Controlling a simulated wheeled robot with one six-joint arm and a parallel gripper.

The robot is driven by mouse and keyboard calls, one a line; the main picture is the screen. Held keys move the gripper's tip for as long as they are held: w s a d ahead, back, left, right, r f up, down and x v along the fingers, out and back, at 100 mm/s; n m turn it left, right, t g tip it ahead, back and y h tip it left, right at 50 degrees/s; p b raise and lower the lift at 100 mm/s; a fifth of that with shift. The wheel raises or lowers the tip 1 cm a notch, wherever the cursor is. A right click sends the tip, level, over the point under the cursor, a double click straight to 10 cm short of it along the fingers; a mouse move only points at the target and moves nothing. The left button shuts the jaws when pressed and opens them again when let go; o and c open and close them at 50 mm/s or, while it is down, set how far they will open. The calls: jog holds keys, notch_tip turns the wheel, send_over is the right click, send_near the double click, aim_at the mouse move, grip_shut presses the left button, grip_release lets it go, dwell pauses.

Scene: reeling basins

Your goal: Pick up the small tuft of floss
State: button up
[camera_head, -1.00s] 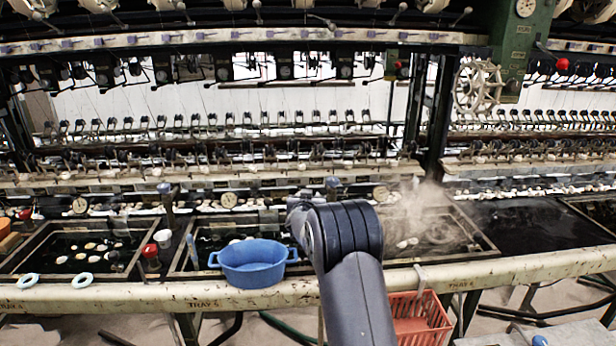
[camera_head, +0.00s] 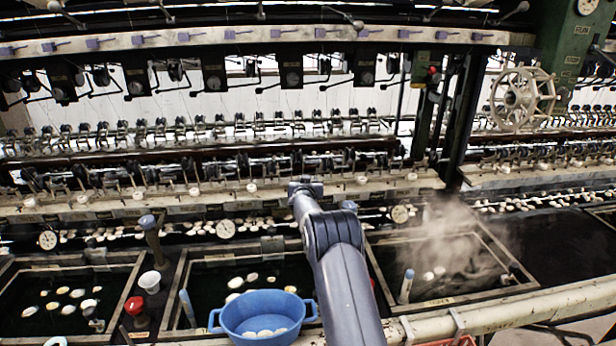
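I cannot make out a small tuft of floss for certain; the pale bits in view are small and mostly look like cocoons. My arm reaches up the middle of the view, and its end, with my gripper (camera_head: 305,188), is over the far side of the basins, in front of the machine's lower ledge. The fingers are hidden or too small to read, so I cannot see whether they are open or hold anything.
A blue two-handled tub (camera_head: 260,304) with pale pieces inside stands left of my arm. Dark water basins hold floating cocoons (camera_head: 235,283). Steam (camera_head: 450,235) rises on the right. A red-knobbed post (camera_head: 136,305) and a white cup (camera_head: 149,282) stand left. A pale rail (camera_head: 500,315) runs along the front.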

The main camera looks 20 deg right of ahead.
jog(key=shift+w+d+f, duration=0.1)
jog(key=shift+w+d, duration=0.1)
jog(key=shift+w, duration=0.1)
grip_shut()
dwell(0.4)
